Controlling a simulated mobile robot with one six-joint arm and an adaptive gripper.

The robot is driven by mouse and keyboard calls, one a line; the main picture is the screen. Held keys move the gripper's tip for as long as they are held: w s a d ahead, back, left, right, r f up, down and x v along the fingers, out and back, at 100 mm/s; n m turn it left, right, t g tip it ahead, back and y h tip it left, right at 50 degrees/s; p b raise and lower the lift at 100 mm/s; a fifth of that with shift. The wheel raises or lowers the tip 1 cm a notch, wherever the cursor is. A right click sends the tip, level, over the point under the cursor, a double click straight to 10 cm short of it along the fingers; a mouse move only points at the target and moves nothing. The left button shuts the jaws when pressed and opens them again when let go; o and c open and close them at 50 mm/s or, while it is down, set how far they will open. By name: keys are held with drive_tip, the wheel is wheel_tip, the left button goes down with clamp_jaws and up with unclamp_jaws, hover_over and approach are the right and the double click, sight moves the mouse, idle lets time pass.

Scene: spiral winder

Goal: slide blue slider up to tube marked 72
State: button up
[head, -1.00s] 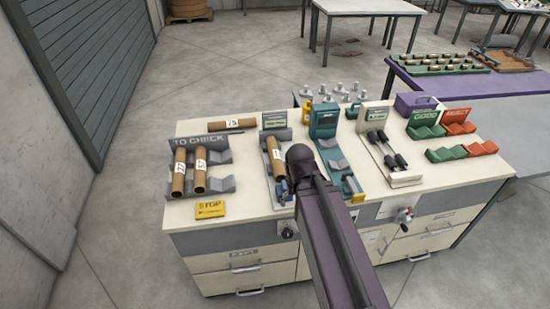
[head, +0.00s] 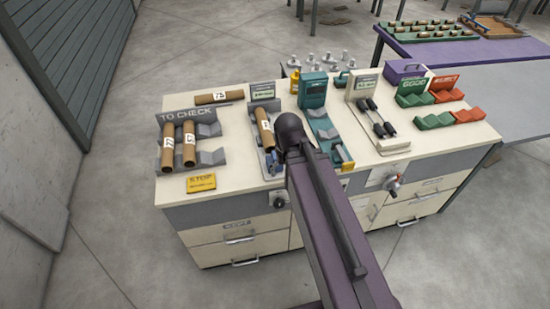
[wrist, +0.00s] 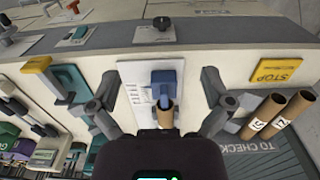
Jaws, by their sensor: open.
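The blue slider (wrist: 163,77) lies between the fingers of my gripper (wrist: 161,88) in the wrist view. In the head view the slider (head: 271,160) shows only partly beside my arm. A brown tube (head: 264,128) with a white label lies in the grey measuring fixture (head: 264,97), and its end (wrist: 166,118) shows just below the slider in the wrist view. I cannot read its number surely, nor tell whether slider and tube touch. My gripper is open, with one finger on each side of the slider and a gap to both. My arm hides the gripper in the head view.
Two labelled tubes stand in the TO CHECK rack (head: 217,157) at the left, and another tube (head: 219,97) lies behind it. A yellow STOP sign (head: 201,183) lies in front. A teal fixture (head: 313,92) and a white fixture (head: 362,88) stand to the right.

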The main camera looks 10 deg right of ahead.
sight(274, 155)
drive_tip(key=shift+w, duration=0.1)
drive_tip(key=c, duration=0.4)
drive_tip(key=w+r+p, duration=0.1)
drive_tip(key=w, duration=0.4)
drive_tip(key=w+r+p, duration=0.1)
drive_tip(key=w, duration=0.4)
drive_tip(key=w+r+p, duration=0.1)
drive_tip(key=w, duration=0.4)
drive_tip(key=shift+w+r+p, duration=0.25)
drive_tip(key=shift+w+p, duration=0.05)
drive_tip(key=shift+c, duration=0.8)
drive_tip(key=shift+f, duration=0.2)
wheel_tip(274, 155, down, 13)
drive_tip(key=b, duration=1.4)
drive_tip(key=shift+f, duration=0.2)
drive_tip(key=shift+s, duration=0.1)
clamp_jaws()
